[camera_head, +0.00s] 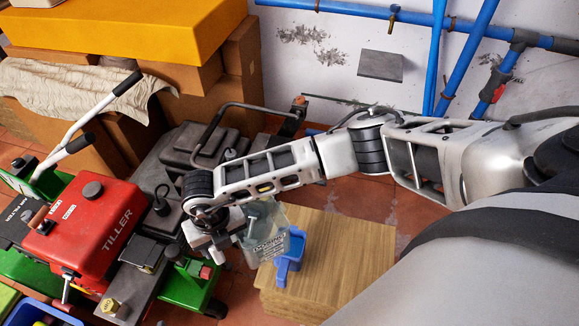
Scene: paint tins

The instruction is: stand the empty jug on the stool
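A clear, see-through jug (262,238) with a blue part (290,250), which looks like its handle, is at the left edge of the wooden stool (350,262). It overlaps the stool's left edge in the picture, and I cannot tell whether its base touches the top. The jug looks empty. My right arm comes in from the right, and its gripper (232,240) is at the jug's left side. It appears shut on the jug, though the fingertips are partly hidden. My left gripper is not in view.
A red and green tiller (90,235) stands close at left, with dark grey machinery (190,150) behind it. Cardboard boxes (190,80) and a yellow case (120,25) are at the back left. Blue pipes (465,60) run along the wall. Most of the stool top is bare.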

